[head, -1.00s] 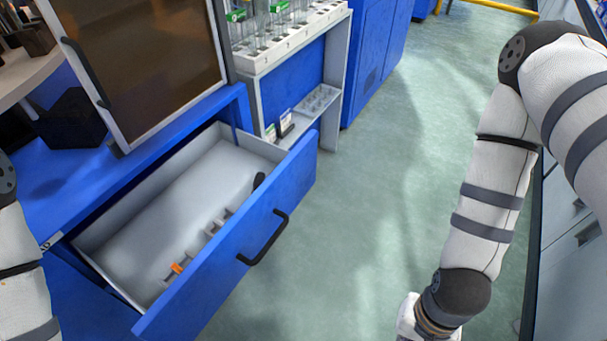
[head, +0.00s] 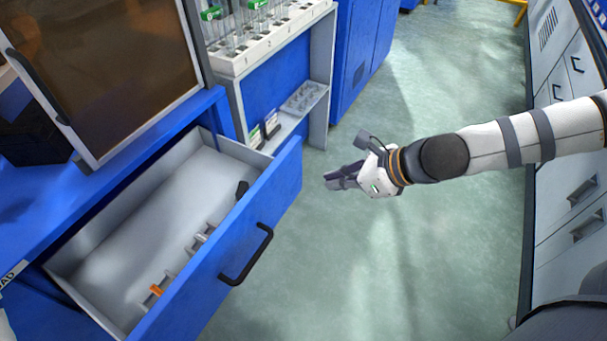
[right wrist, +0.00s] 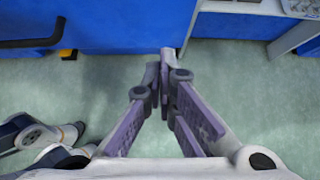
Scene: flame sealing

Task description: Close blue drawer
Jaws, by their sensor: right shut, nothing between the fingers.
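The blue drawer (head: 215,262) stands pulled out at the left of the head view, with a black bar handle (head: 247,255) on its front. Inside its pale tray lie a dark-handled tool, small clear pieces and an orange item. My right gripper (head: 330,178) is shut and empty, in the air to the right of the drawer front and apart from it. In the right wrist view its fingertips (right wrist: 164,62) meet below the blue front (right wrist: 110,25), and the black handle (right wrist: 30,43) shows at the upper left. My left gripper is not in view.
A rack of tubes (head: 265,40) stands on a grey shelf unit (head: 319,85) behind the drawer. A brown-paned cabinet door (head: 110,65) stands above the blue counter (head: 35,215). White drawers (head: 575,205) line the right side. The green floor (head: 400,270) between is clear.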

